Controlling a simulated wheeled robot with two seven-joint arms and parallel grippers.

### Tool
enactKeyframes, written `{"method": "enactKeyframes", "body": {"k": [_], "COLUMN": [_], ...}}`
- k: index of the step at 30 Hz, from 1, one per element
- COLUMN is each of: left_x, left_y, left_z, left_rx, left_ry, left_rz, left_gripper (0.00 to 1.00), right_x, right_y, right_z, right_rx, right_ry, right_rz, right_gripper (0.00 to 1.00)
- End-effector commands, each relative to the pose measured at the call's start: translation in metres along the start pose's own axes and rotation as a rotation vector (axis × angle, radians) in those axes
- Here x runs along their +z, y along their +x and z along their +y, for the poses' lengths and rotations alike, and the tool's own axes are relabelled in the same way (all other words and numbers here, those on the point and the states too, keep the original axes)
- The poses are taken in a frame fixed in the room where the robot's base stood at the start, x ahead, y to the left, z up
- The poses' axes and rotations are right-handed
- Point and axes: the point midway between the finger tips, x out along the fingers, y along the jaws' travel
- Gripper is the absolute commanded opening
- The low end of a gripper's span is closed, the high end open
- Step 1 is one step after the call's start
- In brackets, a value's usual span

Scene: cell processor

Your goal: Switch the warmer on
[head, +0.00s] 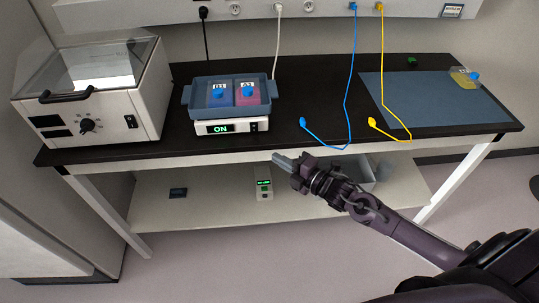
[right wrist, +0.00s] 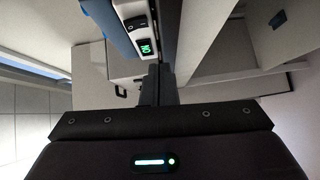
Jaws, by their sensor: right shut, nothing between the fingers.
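The warmer (head: 233,128) is a low white unit near the front edge of the dark bench. Its display (head: 219,128) glows green and reads ON, with a small dark switch (head: 254,127) to its right. A blue tray (head: 229,109) on top holds a blue bag and a pink bag. My right gripper (head: 281,160) is shut and empty, just below and right of the warmer, apart from it in the head view. In the right wrist view the lit display (right wrist: 147,47) and switch (right wrist: 136,22) show beyond the fingers (right wrist: 158,85). My left gripper is out of view.
A white lidded machine (head: 95,100) with a knob stands at the left. Blue (head: 347,90) and yellow (head: 383,85) cables hang onto the bench near a blue mat (head: 430,105). The lower shelf (head: 220,205) holds a small device (head: 264,186) and a grey bin.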

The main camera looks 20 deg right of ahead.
Motion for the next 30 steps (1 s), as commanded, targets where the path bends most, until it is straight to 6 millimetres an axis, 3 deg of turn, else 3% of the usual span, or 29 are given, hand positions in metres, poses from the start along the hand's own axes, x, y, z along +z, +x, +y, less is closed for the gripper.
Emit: {"method": "enactKeyframes", "body": {"k": [3, 9, 26, 30], "left_x": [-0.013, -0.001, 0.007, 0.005], "left_y": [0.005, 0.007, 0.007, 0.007], "left_z": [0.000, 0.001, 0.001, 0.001], "left_rx": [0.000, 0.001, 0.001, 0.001], "left_ry": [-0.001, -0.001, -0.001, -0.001], "left_rz": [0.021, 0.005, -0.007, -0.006], "left_gripper": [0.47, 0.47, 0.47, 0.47], "right_x": [-0.001, 0.000, 0.000, 0.010], "right_y": [-0.018, -0.031, -0.032, -0.035], "right_z": [-0.005, -0.005, -0.004, -0.023], "right_rx": [-0.003, 0.000, 0.001, -0.030], "right_ry": [0.001, 0.000, 0.001, 0.048], "right_rz": [0.001, 0.001, 0.000, -0.039], "right_gripper": [0.00, 0.00, 0.00, 0.00]}}
